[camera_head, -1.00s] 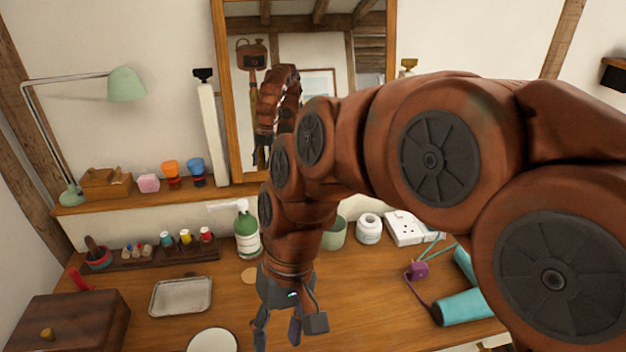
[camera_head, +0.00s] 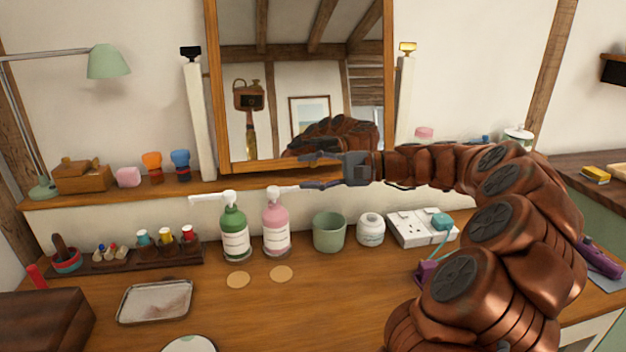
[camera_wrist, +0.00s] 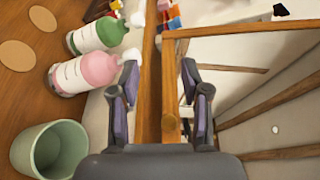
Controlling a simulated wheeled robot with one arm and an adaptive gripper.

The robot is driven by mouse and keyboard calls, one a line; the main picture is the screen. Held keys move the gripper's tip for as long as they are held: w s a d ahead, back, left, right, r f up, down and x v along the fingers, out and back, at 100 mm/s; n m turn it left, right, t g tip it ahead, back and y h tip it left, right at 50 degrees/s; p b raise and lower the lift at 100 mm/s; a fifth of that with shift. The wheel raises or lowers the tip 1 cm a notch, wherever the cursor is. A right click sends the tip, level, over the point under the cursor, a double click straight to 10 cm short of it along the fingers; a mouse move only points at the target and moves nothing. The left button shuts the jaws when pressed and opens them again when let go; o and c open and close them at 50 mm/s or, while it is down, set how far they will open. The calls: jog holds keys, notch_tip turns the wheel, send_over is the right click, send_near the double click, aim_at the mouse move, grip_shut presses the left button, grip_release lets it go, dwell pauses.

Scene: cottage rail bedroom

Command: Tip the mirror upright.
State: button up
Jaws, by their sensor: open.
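The mirror (camera_head: 297,55) has a wooden frame and stands between two pale posts at the back of the desk. Its glass reflects ceiling beams, a framed picture and my arm. My gripper (camera_head: 312,172) points left in front of the frame's bottom rail. In the wrist view, my gripper (camera_wrist: 158,80) is open, with the mirror's bottom rail (camera_wrist: 170,65) between the two fingers in the picture. I cannot tell whether either finger touches it. My gripper and wrist hide part of the rail's right side in the head view.
Below are a green pump bottle (camera_head: 234,232), a pink pump bottle (camera_head: 276,228), a green cup (camera_head: 329,232), a white jar (camera_head: 370,230) and a socket block (camera_head: 420,228). The desk's front middle is clear.

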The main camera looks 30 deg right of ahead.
aim_at(313, 164)
jog(key=d+f+m+t+h+b, duration=0.1)
jog(key=d+f+m+t, duration=0.15)
jog(key=d, duration=0.65)
jog(key=shift+t, duration=0.35)
jog(key=shift+r+x, duration=0.25)
jog(key=shift+x, duration=1.55)
jog(key=shift+r+x, duration=0.2)
jog(key=shift+x, duration=1.6)
jog(key=shift+c, duration=0.3)
grip_shut()
